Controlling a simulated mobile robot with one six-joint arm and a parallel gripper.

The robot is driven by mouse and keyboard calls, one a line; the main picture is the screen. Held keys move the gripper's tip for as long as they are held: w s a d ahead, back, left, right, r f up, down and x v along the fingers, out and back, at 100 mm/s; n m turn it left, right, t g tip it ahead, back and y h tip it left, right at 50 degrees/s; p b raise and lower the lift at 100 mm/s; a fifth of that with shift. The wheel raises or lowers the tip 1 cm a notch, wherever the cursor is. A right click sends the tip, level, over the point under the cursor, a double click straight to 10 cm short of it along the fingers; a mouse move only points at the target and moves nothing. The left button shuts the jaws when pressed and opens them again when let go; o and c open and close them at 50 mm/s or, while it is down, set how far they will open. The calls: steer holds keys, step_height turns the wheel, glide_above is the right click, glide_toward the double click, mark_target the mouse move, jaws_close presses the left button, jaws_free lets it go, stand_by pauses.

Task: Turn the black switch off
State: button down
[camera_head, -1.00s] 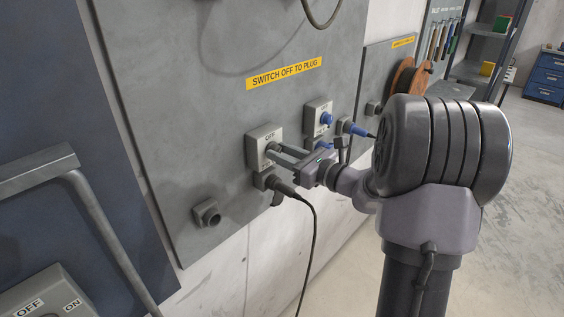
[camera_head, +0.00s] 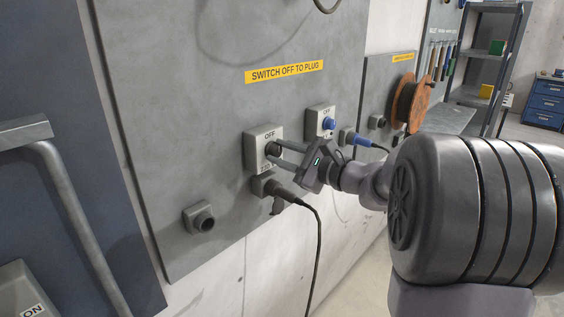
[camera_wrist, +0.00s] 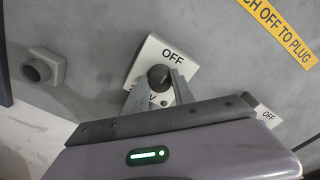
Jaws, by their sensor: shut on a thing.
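The black switch (camera_head: 271,149) is a round knob on a light grey box marked OFF, mounted on the grey wall panel (camera_head: 215,120). My gripper (camera_head: 281,153) reaches in from the right with its two fingers on the knob. In the wrist view the knob (camera_wrist: 158,76) sits between the fingertips (camera_wrist: 160,84), and the word OFF shows above it. The gripper is shut on the knob. The fingers hide part of the box's lower lettering. Which way the knob points is hard to tell.
Below the switch a black plug (camera_head: 285,191) with a hanging cable sits in a socket. To the right are a blue switch (camera_head: 328,123) and a blue plug (camera_head: 362,140). An empty-looking socket (camera_head: 200,218) is at lower left. A yellow label (camera_head: 284,72) is above.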

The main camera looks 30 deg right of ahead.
steer(key=shift+n, duration=0.3)
steer(key=c, duration=1.1)
jaws_free()
steer(key=shift+o, duration=0.2)
steer(key=shift+s, duration=0.1)
steer(key=p+v, duration=0.3)
steer(key=v, duration=1.4)
steer(key=shift+s, duration=0.2)
